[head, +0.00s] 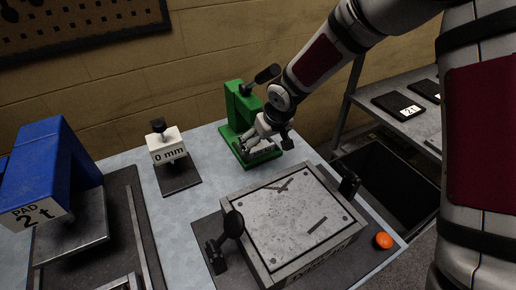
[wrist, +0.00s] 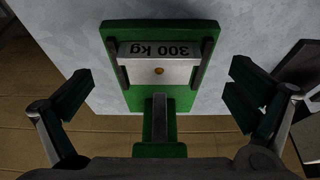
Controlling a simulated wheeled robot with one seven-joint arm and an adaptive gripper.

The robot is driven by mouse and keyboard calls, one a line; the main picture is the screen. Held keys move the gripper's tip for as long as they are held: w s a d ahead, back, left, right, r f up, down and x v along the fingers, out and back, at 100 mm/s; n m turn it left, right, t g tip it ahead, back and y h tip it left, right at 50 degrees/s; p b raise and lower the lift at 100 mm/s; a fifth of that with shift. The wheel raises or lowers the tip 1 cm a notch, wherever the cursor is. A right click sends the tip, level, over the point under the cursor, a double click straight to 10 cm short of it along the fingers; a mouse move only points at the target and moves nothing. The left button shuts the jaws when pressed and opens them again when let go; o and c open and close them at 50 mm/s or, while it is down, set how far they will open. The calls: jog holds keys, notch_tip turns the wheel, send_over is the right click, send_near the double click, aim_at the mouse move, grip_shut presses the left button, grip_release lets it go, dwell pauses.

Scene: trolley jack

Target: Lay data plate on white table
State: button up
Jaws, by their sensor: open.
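A grey metal plate marked "300 kg" (wrist: 160,62) sits in a green stand (wrist: 160,151), its lettering upside down in the wrist view; I take it as the data plate. In the head view the green stand (head: 236,105) is at the back of the pale table (head: 205,205), with a black-handled lever on top. My gripper (head: 262,147) is in front of the stand, low over its base, and partly hides the plate. In the wrist view my gripper (wrist: 162,98) is open and empty, its fingers wide apart on either side of the stand.
A grey block marked "0 mm" (head: 168,146) stands left of the stand. A blue press marked "PAD 2 t" (head: 50,165) is at far left. A large framed steel plate (head: 290,215) fills the front, with an orange button (head: 383,240) beside it. A shelf holds dark plates (head: 398,105).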

aim_at(261, 148)
jog(key=x, duration=0.3)
jog(key=shift+w+f, duration=0.15)
jog(key=shift+f, duration=0.2)
jog(key=c, duration=1.3)
jog(key=shift+r, duration=0.15)
